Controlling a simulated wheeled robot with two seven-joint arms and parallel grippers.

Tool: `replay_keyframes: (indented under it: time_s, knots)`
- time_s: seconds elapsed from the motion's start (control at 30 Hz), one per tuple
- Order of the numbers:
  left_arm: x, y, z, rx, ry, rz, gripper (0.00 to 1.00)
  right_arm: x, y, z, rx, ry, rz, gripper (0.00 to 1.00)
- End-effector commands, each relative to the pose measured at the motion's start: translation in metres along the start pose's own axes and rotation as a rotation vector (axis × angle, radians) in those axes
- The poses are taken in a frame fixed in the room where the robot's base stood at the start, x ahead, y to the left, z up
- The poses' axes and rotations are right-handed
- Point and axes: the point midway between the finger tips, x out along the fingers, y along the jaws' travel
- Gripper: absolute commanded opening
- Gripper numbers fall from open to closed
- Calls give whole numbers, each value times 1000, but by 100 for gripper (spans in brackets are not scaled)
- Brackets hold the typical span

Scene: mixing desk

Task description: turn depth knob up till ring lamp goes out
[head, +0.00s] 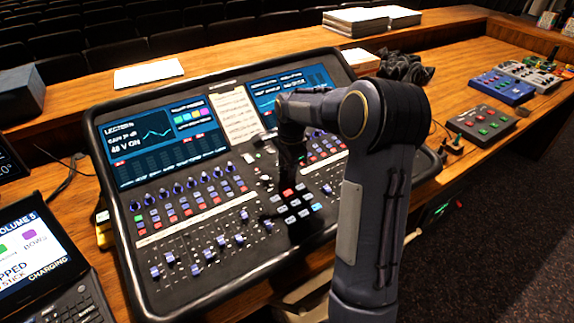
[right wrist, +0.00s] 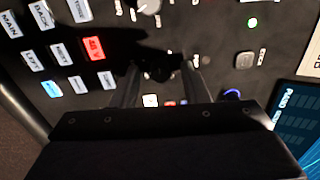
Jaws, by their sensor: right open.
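My right gripper (head: 288,168) points down over the middle of the mixing desk (head: 131,262). In the right wrist view my right gripper (right wrist: 160,72) is open, its two dark fingers on either side of a dark, shadowed knob (right wrist: 158,70). I cannot tell whether they touch it, and no label on it is readable, so I cannot confirm it is the depth knob. A pale knob (right wrist: 148,5) shows at the top edge. Small green lights, one of them above the square button (right wrist: 252,22), glow; I cannot tell which is the ring lamp. My left gripper is out of view.
A red lit button (right wrist: 94,48) and several white buttons sit left of the fingers in the wrist view. A taped paper sheet (head: 236,115) lies between the desk screens. A laptop-like device (head: 35,255) stands at lower left. Effect pedals (head: 502,87) lie far right.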

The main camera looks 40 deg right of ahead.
Motion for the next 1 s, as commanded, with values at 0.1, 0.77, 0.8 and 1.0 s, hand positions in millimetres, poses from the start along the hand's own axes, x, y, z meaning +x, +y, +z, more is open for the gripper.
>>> replay_keyframes:
  time_s: [0.1,0.77,0.8,1.0]
  knots:
    - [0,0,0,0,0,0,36,0,0,0,0,0,0,36]
    - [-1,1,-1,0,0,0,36,-1,0,0,58,2,0,0]
    - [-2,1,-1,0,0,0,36,-1,0,0,77,3,0,0]
    - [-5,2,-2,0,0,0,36,-1,0,1,216,9,2,0]
